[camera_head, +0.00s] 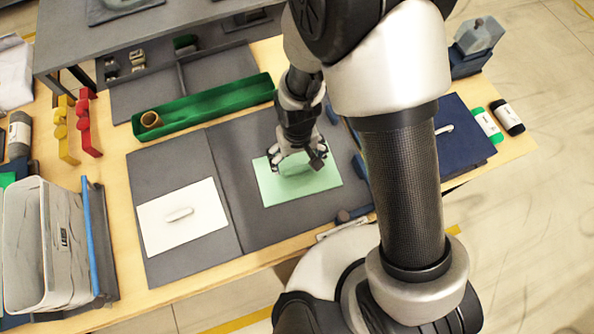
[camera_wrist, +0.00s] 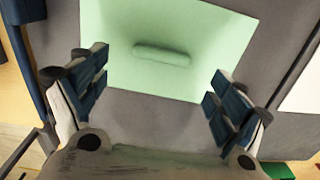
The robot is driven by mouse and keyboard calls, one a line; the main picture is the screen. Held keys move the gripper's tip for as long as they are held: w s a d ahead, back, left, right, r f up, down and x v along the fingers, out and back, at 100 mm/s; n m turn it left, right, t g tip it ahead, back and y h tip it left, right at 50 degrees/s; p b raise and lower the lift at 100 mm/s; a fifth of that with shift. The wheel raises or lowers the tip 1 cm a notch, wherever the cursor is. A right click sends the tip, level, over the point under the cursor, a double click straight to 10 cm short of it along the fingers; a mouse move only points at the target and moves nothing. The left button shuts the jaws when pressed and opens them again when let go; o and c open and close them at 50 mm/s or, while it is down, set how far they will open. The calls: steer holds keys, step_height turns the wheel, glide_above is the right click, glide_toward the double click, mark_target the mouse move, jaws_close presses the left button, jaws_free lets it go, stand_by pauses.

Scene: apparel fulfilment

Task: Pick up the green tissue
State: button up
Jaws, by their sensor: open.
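The green tissue (camera_head: 318,184) is a flat pale green sheet on the dark grey mat, with a raised ridge in its middle. It also shows in the wrist view (camera_wrist: 200,55), where the ridge lies between and beyond my fingertips. My gripper (camera_head: 297,160) is above the sheet in the head view and hides part of it. In the wrist view my gripper (camera_wrist: 158,88) has its fingers wide apart with nothing between them. I cannot tell the exact height of the fingers above the sheet.
A white sheet (camera_head: 205,228) with a similar ridge lies on the mat to the left. A long green tray (camera_head: 215,108) lies behind the mat. A grey bin (camera_head: 62,240) stands at the left, and a dark blue box (camera_head: 465,145) is at the right. The mat between the sheets is clear.

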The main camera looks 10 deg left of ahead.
mark_target(297, 169)
steer(key=f+b, duration=0.2)
steer(key=f, duration=0.3)
steer(key=shift+s, duration=0.2)
steer(key=shift+r, duration=0.1)
steer(key=c, duration=0.8)
